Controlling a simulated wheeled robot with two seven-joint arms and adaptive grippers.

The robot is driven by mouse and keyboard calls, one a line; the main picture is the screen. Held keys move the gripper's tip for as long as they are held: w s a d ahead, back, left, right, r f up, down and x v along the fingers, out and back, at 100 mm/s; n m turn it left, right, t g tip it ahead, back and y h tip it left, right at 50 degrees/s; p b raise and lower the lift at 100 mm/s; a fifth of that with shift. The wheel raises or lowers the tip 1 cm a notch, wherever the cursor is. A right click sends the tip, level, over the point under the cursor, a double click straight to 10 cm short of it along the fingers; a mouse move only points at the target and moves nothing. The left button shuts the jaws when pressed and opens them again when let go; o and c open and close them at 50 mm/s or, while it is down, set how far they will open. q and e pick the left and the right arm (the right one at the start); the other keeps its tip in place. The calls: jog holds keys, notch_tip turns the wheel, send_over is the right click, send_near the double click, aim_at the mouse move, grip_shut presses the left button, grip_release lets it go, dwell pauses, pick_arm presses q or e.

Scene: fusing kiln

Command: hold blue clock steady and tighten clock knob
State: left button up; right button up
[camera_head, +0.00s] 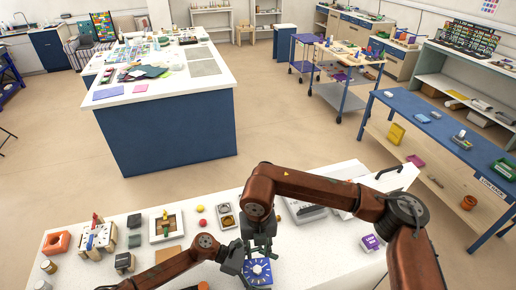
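The blue clock (249,280) lies on the white worktop near the bottom centre, with a pale round dial on its face. A small knob (258,270) seems to show at the dial's middle, too small to make out well. My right gripper (262,254) points down just above the clock's far edge; its fingers look close together, but contact is unclear. My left gripper (240,270) comes in from the left at the clock's left side; its fingers overlap the clock's edge and partly hide it. I cannot tell whether it grips the clock.
A grey device (305,212) and a purple box (370,243) are right. A blue-sided island (170,138) stands beyond open floor.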

pick_arm(q)
jog(key=shift+o, duration=1.4)
jog(key=shift+r, duration=0.2)
